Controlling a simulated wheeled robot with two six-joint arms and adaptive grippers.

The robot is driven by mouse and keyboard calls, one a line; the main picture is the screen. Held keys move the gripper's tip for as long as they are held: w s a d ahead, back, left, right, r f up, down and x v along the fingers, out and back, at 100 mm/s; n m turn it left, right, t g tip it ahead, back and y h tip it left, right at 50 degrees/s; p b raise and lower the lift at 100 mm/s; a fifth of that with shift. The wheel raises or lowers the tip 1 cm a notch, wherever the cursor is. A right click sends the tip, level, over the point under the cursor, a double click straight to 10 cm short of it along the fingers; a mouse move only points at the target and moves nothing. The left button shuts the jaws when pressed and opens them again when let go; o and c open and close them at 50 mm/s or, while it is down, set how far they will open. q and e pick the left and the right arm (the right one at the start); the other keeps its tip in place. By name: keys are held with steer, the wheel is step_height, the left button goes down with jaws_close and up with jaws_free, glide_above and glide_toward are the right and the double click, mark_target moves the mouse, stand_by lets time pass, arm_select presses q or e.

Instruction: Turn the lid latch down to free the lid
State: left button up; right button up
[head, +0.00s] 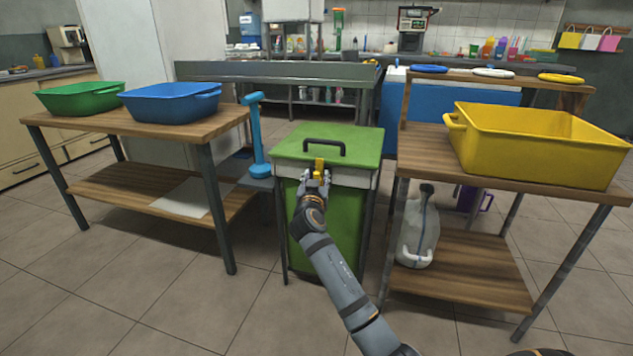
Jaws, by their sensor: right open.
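The green box with a green lid (348,139) and a black handle (324,146) stands in the middle of the head view, on dark legs. A small yellow latch (319,164) stands upright at the lid's front edge. My right gripper (317,178) is open at the front of the box, right at the latch. Its fingers hide the latch's lower part, and I cannot tell whether they touch it. The lid looks closed. My left gripper is not in view.
A wooden table on the left holds a green tub (80,98) and a blue tub (171,103). A blue lever (256,135) stands left of the box. The front floor is free.

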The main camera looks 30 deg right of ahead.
steer(key=shift+w+d, duration=0.45)
steer(key=shift+w, duration=0.05)
steer(key=shift+c, duration=0.2)
